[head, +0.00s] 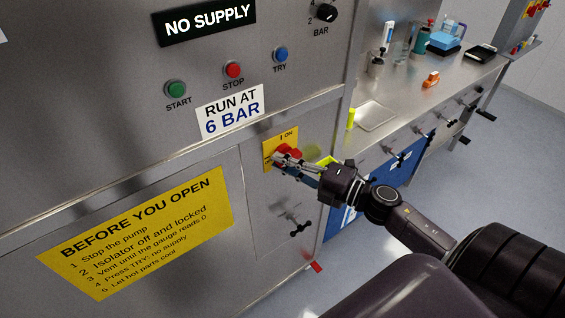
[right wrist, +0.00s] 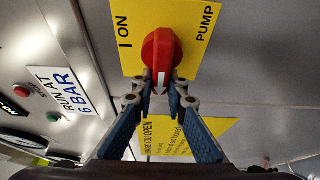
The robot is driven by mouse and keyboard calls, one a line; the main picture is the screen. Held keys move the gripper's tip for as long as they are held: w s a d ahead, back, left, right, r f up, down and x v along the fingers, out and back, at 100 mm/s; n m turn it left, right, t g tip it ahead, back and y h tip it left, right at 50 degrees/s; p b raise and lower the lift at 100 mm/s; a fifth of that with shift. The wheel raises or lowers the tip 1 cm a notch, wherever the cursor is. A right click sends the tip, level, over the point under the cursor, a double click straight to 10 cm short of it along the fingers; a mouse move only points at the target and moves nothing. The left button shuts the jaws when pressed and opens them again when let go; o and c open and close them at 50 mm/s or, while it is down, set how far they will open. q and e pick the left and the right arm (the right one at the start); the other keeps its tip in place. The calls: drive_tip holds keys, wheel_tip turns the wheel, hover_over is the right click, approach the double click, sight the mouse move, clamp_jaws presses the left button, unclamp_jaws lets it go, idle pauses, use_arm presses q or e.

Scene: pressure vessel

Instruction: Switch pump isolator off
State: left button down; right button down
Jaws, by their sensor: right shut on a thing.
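The pump isolator is a red rotary handle (head: 291,151) on a yellow plate (head: 280,138) marked "I ON" on the steel panel. In the right wrist view the red handle (right wrist: 161,50) has a white arrow that points down the picture, away from the "I ON" mark on the yellow plate (right wrist: 129,40). "PUMP" is printed at the plate's right. My right gripper (head: 285,160) is at the handle, and its fingers (right wrist: 160,84) are shut on the handle's lower end. The fingers and handle hide part of the plate. My left gripper is not in view.
Above are START (head: 176,89), STOP (head: 233,69) and TRY (head: 280,54) buttons and a lit "NO SUPPLY" sign (head: 210,20).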

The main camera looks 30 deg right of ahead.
drive_tip(key=shift+w+d+r, duration=0.15)
drive_tip(key=shift+w+d, duration=0.05)
drive_tip(key=shift+d, duration=0.2)
drive_tip(key=c, duration=1.9)
unclamp_jaws()
drive_tip(key=shift+c, duration=0.2)
drive_tip(key=shift+w+d+f, duration=0.1)
drive_tip(key=shift+d+f, duration=0.05)
drive_tip(key=shift+f, duration=0.05)
drive_tip(key=shift+s, duration=0.25)
drive_tip(key=v, duration=1.1)
drive_tip(key=shift+s, duration=0.3)
drive_tip(key=shift+d, duration=0.15)
